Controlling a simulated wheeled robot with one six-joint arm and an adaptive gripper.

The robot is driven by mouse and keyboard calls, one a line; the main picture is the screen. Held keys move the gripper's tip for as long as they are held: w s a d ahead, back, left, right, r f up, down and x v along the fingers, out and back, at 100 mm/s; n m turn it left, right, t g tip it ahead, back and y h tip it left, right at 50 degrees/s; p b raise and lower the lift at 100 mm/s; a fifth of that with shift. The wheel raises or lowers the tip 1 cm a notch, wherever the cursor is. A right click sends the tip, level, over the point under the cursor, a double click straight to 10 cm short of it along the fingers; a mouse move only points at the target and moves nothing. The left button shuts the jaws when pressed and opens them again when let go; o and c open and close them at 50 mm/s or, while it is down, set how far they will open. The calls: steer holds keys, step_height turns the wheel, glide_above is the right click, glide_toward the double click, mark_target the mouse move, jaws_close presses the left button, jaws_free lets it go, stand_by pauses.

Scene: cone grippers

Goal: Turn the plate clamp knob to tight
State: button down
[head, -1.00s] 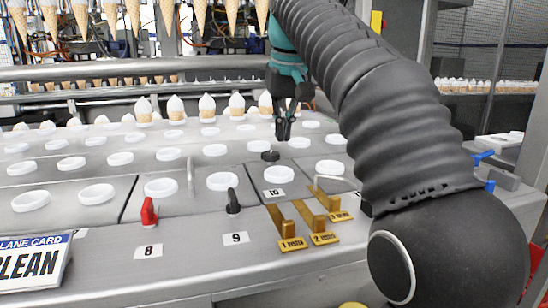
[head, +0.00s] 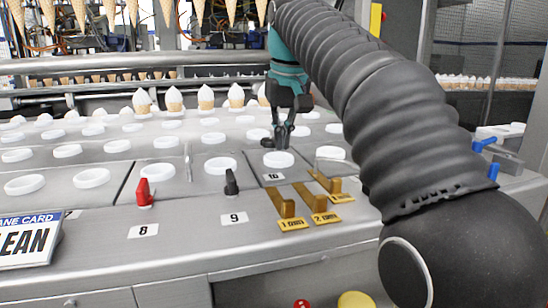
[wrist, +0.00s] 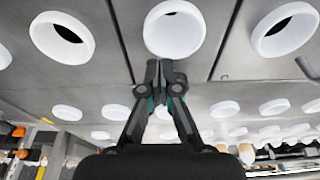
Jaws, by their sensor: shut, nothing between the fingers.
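A black knob (head: 231,184) stands upright behind label 9, and a red knob (head: 144,191) stands behind label 8. A low dark piece (head: 266,142) lies just left of my fingertips, behind the white ring above label 10. Which of these is the plate clamp knob, the labels do not tell. My gripper (head: 282,146) points down with its fingers together and empty, close over the metal deck behind the ring (head: 279,159). In the wrist view my shut fingers (wrist: 159,68) show nothing between them, and no knob is clear there.
A thin metal handle (head: 188,162) rises between the red and black knobs. White rings (head: 92,178) cover the deck. A lane card (head: 28,240) stands at front left. Cones (head: 173,99) line the back.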

mark_target(267, 138)
steer(key=shift+s+a+p, duration=0.35)
steer(key=shift+a+p, duration=0.5)
steer(key=shift+p, duration=0.5)
steer(key=shift+a, duration=0.55)
stand_by(0.4)
steer(key=shift+s, duration=0.1)
steer(key=shift+s, duration=0.25)
steer(key=shift+w+a+v, duration=0.1)
steer(key=shift+w+v, duration=0.1)
steer(key=shift+v, duration=0.75)
steer(key=shift+w+a+v, duration=0.1)
steer(key=shift+w+v, duration=0.15)
steer(key=shift+v, duration=0.75)
steer(key=shift+w+v, duration=0.2)
steer(key=shift+v, duration=0.75)
steer(key=shift+r, duration=0.2)
